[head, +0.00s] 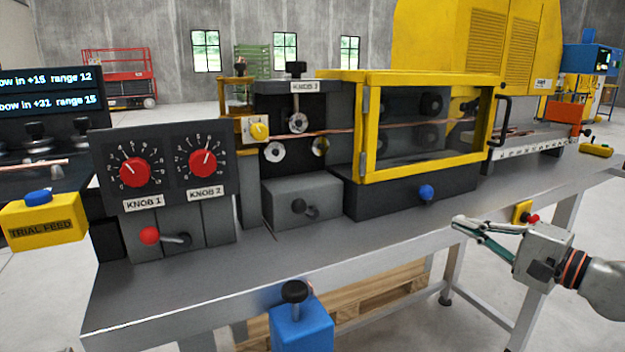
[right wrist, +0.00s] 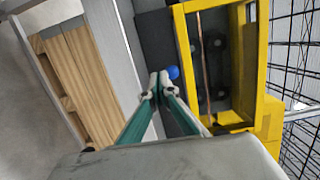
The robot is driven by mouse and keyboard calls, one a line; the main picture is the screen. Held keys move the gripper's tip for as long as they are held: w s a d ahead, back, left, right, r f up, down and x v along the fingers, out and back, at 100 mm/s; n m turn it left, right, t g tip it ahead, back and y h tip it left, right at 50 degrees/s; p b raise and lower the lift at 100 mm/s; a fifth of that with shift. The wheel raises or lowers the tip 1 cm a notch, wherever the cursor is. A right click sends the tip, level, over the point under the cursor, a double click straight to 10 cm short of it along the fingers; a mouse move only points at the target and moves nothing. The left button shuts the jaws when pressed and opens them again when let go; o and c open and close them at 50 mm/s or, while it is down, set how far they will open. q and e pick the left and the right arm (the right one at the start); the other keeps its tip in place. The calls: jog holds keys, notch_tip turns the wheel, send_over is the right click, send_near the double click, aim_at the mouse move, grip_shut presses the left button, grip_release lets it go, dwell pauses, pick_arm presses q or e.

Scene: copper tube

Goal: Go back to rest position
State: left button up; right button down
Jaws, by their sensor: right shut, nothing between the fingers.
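My right gripper (head: 459,224) is shut and empty. In the head view it is in front of the bench (head: 330,245) on the right, pointing left. In the right wrist view its fingertips (right wrist: 158,84) meet, and they overlap the picture just beside a blue knob (right wrist: 173,72). In the head view the gripper is apart from that blue knob (head: 426,192). My left gripper does not show in either view.
A yellow-framed enclosure (head: 428,76) with a copper tube (head: 340,132) stands on the bench. A panel with two red knobs (head: 135,172) and a red-tipped lever (head: 150,236) is at left. A blue box (head: 301,328) with a black knob is at the bench's front edge. Pallets (right wrist: 75,80) lie below.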

jog(key=s+a+f+n+h+p, duration=0.35)
jog(key=s+f+n, duration=0.65)
jog(key=f+n, duration=0.45)
jog(key=s+a+f+n+h+p, duration=0.3)
jog(key=s+a+f+n+p, duration=0.15)
jog(key=s+f+n, duration=0.75)
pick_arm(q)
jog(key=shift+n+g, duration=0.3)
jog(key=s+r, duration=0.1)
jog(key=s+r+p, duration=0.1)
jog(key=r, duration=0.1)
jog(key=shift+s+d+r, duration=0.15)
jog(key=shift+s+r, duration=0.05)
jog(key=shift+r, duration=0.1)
pick_arm(e)
jog(key=s+a+f+m+g, duration=0.2)
jog(key=s+f+m, duration=0.3)
jog(key=s+f, duration=0.1)
jog(key=s+a+f+m+g, duration=0.2)
jog(key=s+f+m, duration=0.3)
jog(key=s+f, duration=0.1)
jog(key=shift+a+f+g, duration=0.3)
jog(key=shift+a+f, duration=0.1)
jog(key=shift+f, duration=0.25)
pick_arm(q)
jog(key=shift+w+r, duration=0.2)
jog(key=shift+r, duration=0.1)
pick_arm(e)
jog(key=shift+m+h, duration=0.25)
